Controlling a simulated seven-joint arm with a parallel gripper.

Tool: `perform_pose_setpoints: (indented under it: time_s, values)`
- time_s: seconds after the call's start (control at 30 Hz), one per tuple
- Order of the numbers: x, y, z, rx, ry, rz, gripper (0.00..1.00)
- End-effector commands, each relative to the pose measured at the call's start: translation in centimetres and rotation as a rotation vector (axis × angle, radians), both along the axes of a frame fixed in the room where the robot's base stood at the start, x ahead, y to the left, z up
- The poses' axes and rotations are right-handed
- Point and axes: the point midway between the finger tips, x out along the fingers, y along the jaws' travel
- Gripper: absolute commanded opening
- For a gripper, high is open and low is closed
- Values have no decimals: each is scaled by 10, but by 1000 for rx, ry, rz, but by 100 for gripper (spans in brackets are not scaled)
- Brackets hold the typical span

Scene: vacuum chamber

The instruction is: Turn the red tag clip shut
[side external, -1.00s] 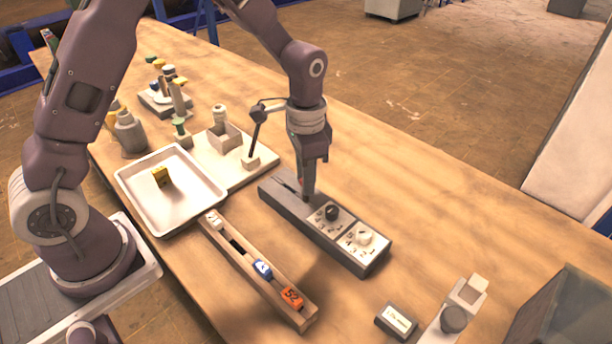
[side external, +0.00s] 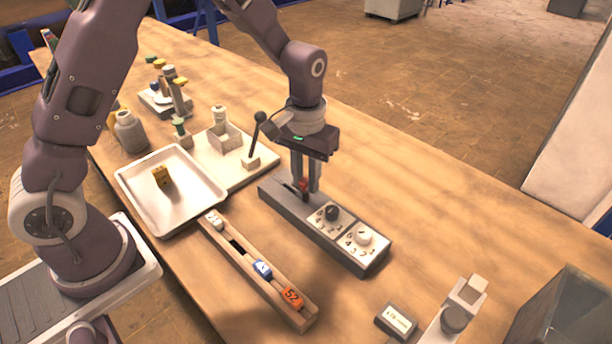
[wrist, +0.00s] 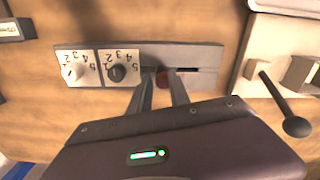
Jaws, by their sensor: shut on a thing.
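The red tag clip (side external: 304,184) stands at the slotted end of the grey control panel (side external: 328,239). My gripper (side external: 305,188) points down over that end, with its fingers shut on the red clip. In the wrist view the red clip (wrist: 163,80) shows as a small round red top between the fingertips (wrist: 162,82). The fingers hide part of it, and I cannot tell its exact turn angle.
The panel carries a black knob (side external: 332,212) and a white knob (side external: 363,237) with numbered dials. A wooden rail (side external: 252,272) with several tagged blocks lies in front. A white tray (side external: 205,174) and a board with a black-knobbed lever (side external: 256,138) stand to the left.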

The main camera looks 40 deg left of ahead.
Motion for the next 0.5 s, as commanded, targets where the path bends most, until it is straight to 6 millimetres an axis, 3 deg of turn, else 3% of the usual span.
perform_pose_setpoints:
  time_s: [0.5]
  values:
    - [0, 0, 1, -1, -1, 39, 0]
